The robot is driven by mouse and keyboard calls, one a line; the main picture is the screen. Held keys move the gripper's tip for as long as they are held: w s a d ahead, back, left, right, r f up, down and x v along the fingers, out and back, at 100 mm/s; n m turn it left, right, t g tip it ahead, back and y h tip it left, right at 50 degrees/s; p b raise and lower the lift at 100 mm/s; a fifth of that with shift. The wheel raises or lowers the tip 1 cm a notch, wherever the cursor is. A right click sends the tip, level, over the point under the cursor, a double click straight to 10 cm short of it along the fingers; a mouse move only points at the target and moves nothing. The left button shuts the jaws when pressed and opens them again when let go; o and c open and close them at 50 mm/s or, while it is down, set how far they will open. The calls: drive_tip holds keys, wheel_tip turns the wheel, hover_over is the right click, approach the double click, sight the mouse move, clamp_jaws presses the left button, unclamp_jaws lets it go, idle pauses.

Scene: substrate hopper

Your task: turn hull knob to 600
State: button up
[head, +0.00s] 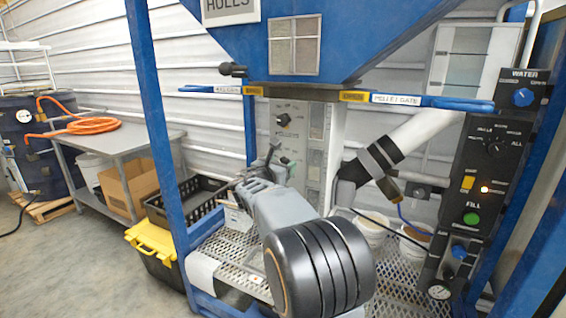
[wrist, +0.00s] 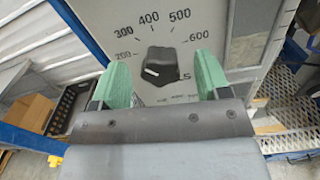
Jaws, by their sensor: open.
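The hull knob (wrist: 162,66) is black, on a grey panel (wrist: 215,20) with a printed scale of 200, 300, 400, 500 and 600. Its white mark shows on the knob's left side, well away from the 600 at the right; its exact reading is unclear. My gripper (wrist: 157,78) is open, with green fingers to the left and right of the knob and visible gaps on both sides. In the head view, a black knob (head: 284,119) shows high on the panel, above the end of my arm. The lettering below the knob is partly hidden.
Blue frame posts (head: 160,120) and a blue bar with a pellet gate label (head: 395,98) surround the panel. A water and fill control box (head: 490,150) stands at the right. White buckets (head: 370,230) sit on the mesh shelf. A black crate (head: 187,200) lies at the left.

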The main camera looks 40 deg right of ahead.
drive_tip(key=shift+x, duration=0.9)
drive_tip(key=shift+c, duration=0.2)
drive_tip(key=c, duration=0.9)
